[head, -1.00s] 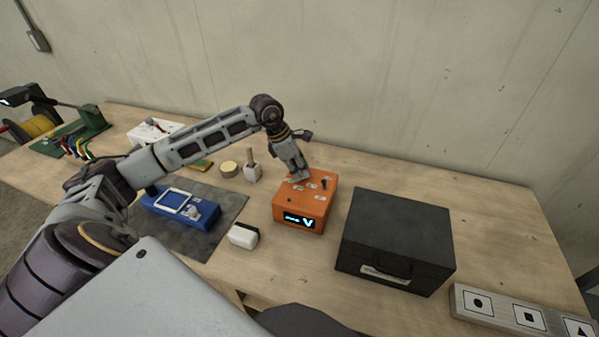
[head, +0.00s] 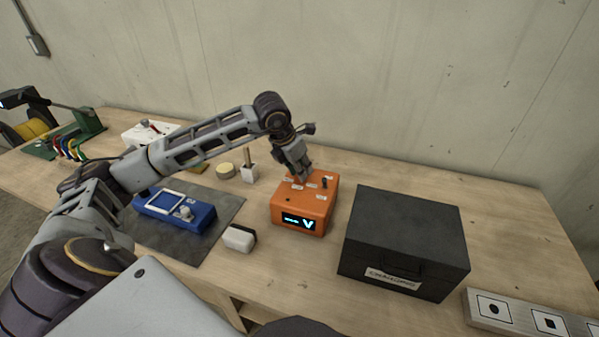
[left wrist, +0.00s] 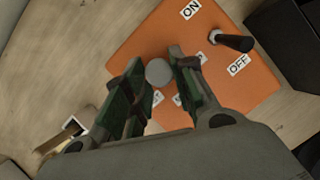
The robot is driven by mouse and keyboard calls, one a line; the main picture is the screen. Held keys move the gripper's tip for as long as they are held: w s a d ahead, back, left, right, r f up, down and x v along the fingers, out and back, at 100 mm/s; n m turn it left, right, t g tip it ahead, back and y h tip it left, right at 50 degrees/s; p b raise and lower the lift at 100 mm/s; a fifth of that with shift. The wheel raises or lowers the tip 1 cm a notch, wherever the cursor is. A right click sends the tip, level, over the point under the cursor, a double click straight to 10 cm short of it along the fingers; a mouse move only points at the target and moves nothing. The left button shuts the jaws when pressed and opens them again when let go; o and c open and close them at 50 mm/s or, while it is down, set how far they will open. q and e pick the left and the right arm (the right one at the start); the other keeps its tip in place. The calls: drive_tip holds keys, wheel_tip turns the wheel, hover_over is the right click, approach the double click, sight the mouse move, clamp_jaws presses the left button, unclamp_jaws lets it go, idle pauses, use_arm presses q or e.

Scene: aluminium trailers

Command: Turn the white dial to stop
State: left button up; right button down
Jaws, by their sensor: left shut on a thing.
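The orange box (head: 286,208) stands on the bench with a lit display (head: 298,221) on its front. In the left wrist view the round, pale grey-white dial (left wrist: 159,73) on its top sits between the two fingers. My left gripper (head: 302,177) points down onto the box top and is shut on the dial. The fingers hide part of the labels around the dial, so its setting cannot be read. A black lever (left wrist: 232,41) stands beside it between ON and OFF labels. My right gripper is not in view.
A black case (head: 405,235) stands close to the right of the orange box. A blue meter (head: 160,211) on a dark mat (head: 222,205), a white block (head: 239,238) and a small brush holder (head: 249,172) are to the left. A wall is behind.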

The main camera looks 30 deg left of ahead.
use_arm(q)
drive_tip(key=shift+n+y+b, duration=0.3)
drive_tip(key=shift+n+b, duration=0.05)
drive_tip(key=shift+n, duration=0.35)
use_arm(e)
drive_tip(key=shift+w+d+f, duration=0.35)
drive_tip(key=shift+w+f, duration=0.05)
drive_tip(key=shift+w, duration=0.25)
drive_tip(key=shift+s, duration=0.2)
use_arm(q)
drive_tip(key=o, duration=1.1)
drive_tip(key=shift+c, duration=0.2)
drive_tip(key=shift+s+r, duration=0.2)
drive_tip(key=shift+r, duration=0.35)
drive_tip(key=v, duration=1)
drive_tip(key=shift+s+r, duration=0.25)
drive_tip(key=shift+r, duration=0.1)
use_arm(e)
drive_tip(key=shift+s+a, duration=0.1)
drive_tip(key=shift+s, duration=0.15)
